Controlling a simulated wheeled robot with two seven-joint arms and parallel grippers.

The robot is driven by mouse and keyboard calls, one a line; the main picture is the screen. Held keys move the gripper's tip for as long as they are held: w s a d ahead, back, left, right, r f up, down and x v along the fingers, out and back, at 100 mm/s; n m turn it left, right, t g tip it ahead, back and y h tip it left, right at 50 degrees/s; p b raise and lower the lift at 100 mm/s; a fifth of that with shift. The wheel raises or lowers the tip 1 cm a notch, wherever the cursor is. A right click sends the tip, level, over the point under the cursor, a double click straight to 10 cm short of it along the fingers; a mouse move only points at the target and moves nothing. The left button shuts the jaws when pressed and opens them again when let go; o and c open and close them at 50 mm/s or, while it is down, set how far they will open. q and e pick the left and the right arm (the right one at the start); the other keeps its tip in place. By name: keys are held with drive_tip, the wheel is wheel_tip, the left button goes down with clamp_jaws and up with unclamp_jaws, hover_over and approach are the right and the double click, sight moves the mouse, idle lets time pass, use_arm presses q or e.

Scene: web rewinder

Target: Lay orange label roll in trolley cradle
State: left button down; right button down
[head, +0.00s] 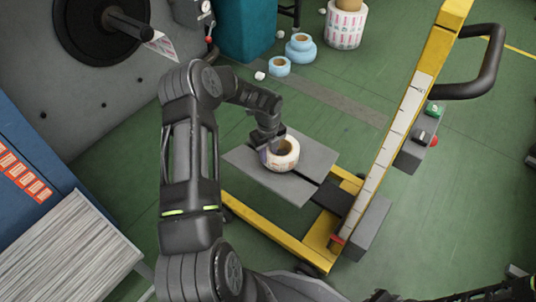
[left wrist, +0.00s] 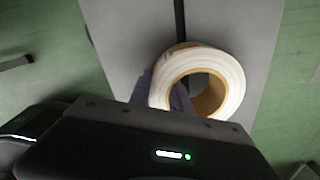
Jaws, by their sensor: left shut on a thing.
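The label roll (head: 284,158), white with an orange-brown core, is at the grey trolley cradle (head: 305,190), near the middle of its plates. My left gripper (head: 270,150) is shut on the roll's left side, and its hand partly hides the roll. In the left wrist view the roll (left wrist: 232,72) shows its open core, with one finger inside the core and one outside the wall. The cradle plates (left wrist: 125,40) lie beneath it with a dark slot between them. I cannot tell if the roll touches the plates.
The yellow trolley mast (head: 425,70) with a black handle (head: 490,65) stands right of the cradle. Blue rolls (head: 300,48) and a large white-and-red roll (head: 345,25) stand on the floor behind. A grey machine panel (head: 70,100) is at left. Green floor around the trolley is mostly clear.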

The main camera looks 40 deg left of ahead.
use_arm(q)
drive_tip(key=shift+f+b, duration=0.4)
drive_tip(key=shift+f, duration=0.1)
drive_tip(key=c, duration=1.1)
unclamp_jaws()
drive_tip(key=shift+r+p, duration=2.05)
drive_tip(key=shift+r, duration=0.55)
drive_tip(key=shift+r+p, duration=1.4)
drive_tip(key=shift+r, duration=0.5)
wheel_tip(320, 180, up, 8)
drive_tip(key=p, duration=0.6)
